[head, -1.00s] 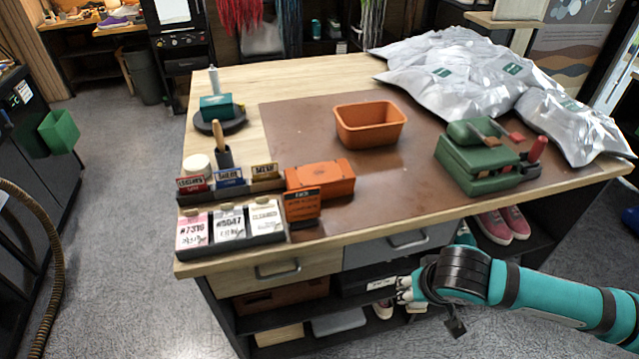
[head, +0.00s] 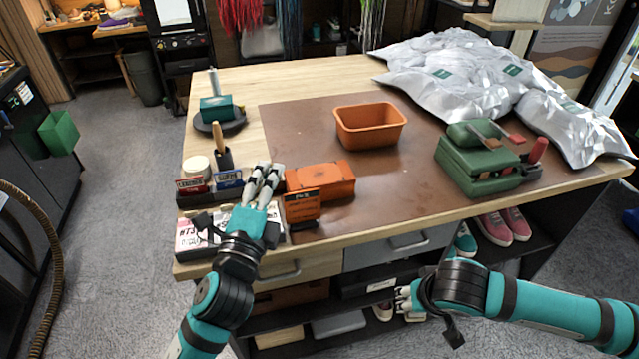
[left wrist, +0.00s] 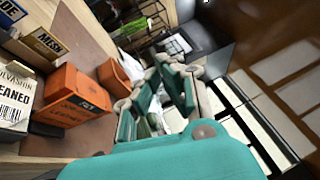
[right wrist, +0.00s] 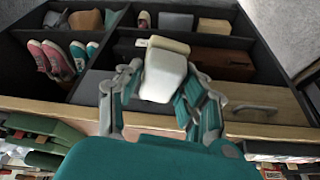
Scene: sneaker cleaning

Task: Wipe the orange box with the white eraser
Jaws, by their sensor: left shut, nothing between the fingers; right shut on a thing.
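My left gripper (head: 265,176) is shut and empty, just left of the box and above the label cards. In the left wrist view its fingers (left wrist: 162,95) are together, with orange items (left wrist: 115,78) to their left. My right gripper (head: 404,296) is low in front of the bench, by the shelves. In the right wrist view its fingers (right wrist: 163,95) are shut on the white eraser (right wrist: 164,74). The eraser is hard to make out in the head view.
An open orange bin (head: 370,126) stands mid-bench on the brown mat (head: 280,125). A green case (head: 478,165) and silver bags (head: 450,75) are at the right. A brush in a dark cup (head: 222,155) stands at the left. The mat is clear between bin and green case.

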